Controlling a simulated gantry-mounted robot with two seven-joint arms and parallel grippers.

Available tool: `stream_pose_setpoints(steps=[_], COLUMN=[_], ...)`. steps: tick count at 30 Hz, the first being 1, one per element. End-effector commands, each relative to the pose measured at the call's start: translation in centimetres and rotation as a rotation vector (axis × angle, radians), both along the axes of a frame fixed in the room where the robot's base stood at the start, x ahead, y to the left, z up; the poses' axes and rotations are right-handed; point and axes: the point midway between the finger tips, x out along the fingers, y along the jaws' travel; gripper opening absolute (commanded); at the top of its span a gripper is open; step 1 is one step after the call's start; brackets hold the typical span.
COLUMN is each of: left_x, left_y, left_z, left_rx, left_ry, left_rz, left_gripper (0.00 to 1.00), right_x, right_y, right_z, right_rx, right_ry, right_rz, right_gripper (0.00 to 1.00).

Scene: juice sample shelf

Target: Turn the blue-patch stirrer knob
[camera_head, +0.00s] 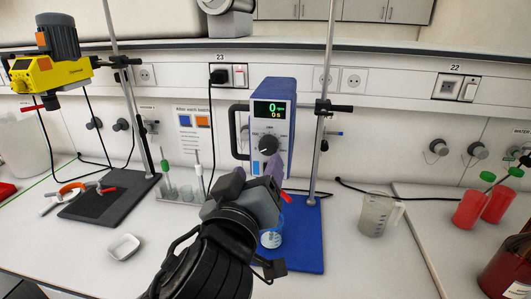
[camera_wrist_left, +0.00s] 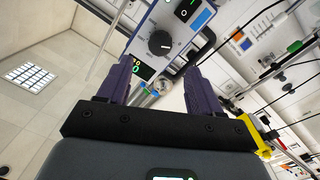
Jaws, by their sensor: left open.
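The blue stirrer (camera_head: 291,115) stands on its rod above a blue base, its display lit with 0. Its round black knob (camera_head: 268,145) is on the front panel, with a small blue patch (camera_head: 256,167) below it. My left gripper (camera_head: 257,172) is open, its purple fingers just below and in front of the panel. In the left wrist view the knob (camera_wrist_left: 160,43) shows beyond the gap between the open fingertips, with nothing between them. I cannot tell whether a finger touches the panel. My right gripper is out of view.
A beaker (camera_head: 271,239) stands on the blue base (camera_head: 307,240), partly hidden by my arm. A yellow stirrer (camera_head: 45,75) hangs at the left. A clear jug (camera_head: 377,215) and red-filled bottles (camera_head: 470,208) stand to the right. A metal rod (camera_head: 321,150) rises beside the blue stirrer.

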Motion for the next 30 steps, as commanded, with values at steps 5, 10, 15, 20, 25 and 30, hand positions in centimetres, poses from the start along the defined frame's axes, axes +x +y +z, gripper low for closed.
stream_pose_setpoints(steps=[5,10,15,20,25,30], left_x=[3.0,5.4,7.0,7.6,7.7,7.6], left_y=[-0.6,-1.0,-1.4,-1.5,-1.5,-1.5], left_z=[0.1,0.0,0.0,-0.1,-0.1,-0.1], left_rx=[0.000,-0.001,-0.001,-0.001,-0.001,-0.001], left_ry=[0.003,0.002,0.002,0.002,0.002,0.002], left_rz=[0.002,0.001,0.000,0.001,0.000,0.000], left_gripper=[0.65,0.65,0.65,0.65,0.65,0.54], right_x=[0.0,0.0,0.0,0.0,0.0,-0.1], right_y=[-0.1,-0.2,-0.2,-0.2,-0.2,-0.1], right_z=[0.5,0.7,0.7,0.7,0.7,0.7], right_rx=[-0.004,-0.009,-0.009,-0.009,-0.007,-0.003], right_ry=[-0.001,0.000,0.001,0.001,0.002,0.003], right_rz=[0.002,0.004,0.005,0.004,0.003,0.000], right_gripper=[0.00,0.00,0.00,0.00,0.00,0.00])
